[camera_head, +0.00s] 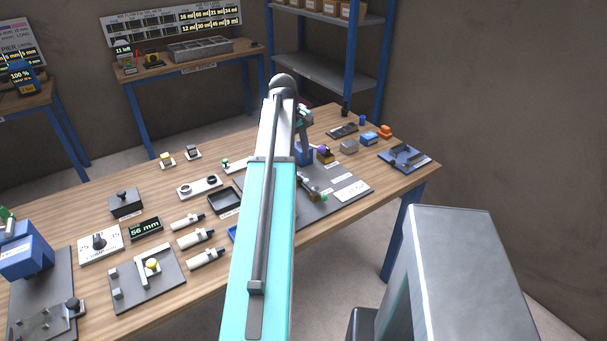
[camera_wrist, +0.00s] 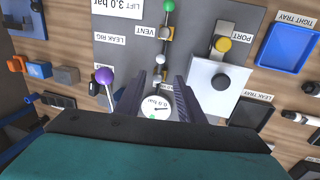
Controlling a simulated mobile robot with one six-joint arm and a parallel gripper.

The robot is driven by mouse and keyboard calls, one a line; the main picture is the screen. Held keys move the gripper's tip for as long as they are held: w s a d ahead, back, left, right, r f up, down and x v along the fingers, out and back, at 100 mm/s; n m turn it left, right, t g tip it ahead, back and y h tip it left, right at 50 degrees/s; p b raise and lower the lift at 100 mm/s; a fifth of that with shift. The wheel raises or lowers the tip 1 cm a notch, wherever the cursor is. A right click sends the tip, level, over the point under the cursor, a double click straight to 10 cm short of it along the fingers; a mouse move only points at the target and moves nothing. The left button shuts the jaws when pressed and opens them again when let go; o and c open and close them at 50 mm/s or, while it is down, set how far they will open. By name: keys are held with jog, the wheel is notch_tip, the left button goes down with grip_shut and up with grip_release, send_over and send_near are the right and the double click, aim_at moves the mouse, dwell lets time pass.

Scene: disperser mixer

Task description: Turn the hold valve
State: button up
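In the wrist view my gripper (camera_wrist: 180,80) is open, its two dark fingers apart and nothing between them. A round gauge (camera_wrist: 155,107) reading 0.0 bar shows between the fingers, farther off. Just beyond the fingertips is a small white ball (camera_wrist: 160,59) on a fitting. A green-ball handle (camera_wrist: 168,6) stands near the VENT label. No readable label names the hold valve; a small label by the fingertips is partly covered. A purple-ball lever (camera_wrist: 104,76) is left of the fingers. In the head view my arm hides the gripper and part of the grey rig plate (camera_head: 346,205).
In the wrist view a pale block (camera_wrist: 205,103) with a black knob, beside the yellow-topped PORT fitting (camera_wrist: 222,44), stands close right of the fingers. A blue tray (camera_wrist: 287,45) lies at the right. Several small blocks and parts lie around the plate on the wooden table (camera_head: 70,205).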

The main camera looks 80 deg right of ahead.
aim_at(304, 179)
jog(key=shift+s+d+f+p, duration=0.2)
jog(key=shift+f+p, duration=0.15)
jog(key=shift+f, duration=1.15)
jog(key=shift+s+d+f+p, duration=0.2)
jog(key=shift+s+f+p, duration=0.1)
jog(key=shift+f, duration=1.15)
jog(key=shift+s+d+f+p, duration=0.2)
jog(key=shift+f+p, duration=0.15)
jog(key=shift+f, duration=1.15)
jog(key=shift+c, duration=0.4)
